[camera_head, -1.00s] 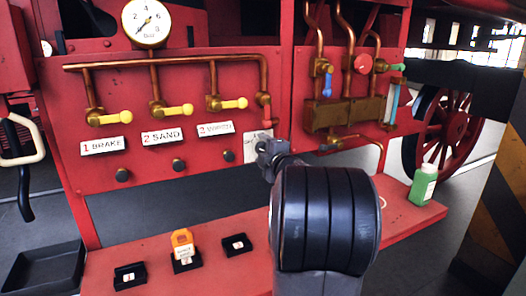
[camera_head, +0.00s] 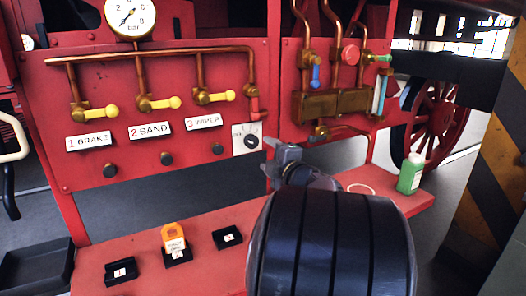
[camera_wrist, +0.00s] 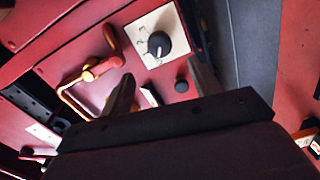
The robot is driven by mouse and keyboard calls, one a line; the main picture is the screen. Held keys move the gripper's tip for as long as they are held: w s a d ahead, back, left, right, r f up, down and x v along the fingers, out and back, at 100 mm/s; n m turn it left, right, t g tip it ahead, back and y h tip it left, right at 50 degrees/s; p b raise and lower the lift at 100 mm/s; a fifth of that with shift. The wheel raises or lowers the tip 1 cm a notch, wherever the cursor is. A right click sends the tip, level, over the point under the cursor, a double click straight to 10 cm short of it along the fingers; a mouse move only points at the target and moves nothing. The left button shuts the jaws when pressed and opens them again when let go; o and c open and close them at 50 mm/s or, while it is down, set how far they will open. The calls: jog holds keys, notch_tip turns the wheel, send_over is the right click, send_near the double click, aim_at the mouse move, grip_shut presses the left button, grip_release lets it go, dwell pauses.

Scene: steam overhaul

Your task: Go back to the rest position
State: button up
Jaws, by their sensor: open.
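My gripper (camera_wrist: 160,86) is open and empty in the wrist view, its two dark fingers apart. A white plate with a black rotary knob (camera_wrist: 158,44) shows just beyond the fingers. In the head view my gripper (camera_head: 284,156) is partly hidden by my own dark wrist, in front of the red panel (camera_head: 100,170). The knob plate (camera_head: 247,138) shows there just up and left of my gripper. I cannot see any contact between them.
Yellow-handled valves (camera_head: 214,97) sit above labels for brake, sand and wiper. A striped post (camera_head: 490,180) stands at the right.

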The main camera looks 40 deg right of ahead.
aim_at(252, 143)
dwell(0.4)
jog(key=x, duration=1)
jog(key=shift+w, duration=0.35)
jog(key=shift+s+d, duration=0.1)
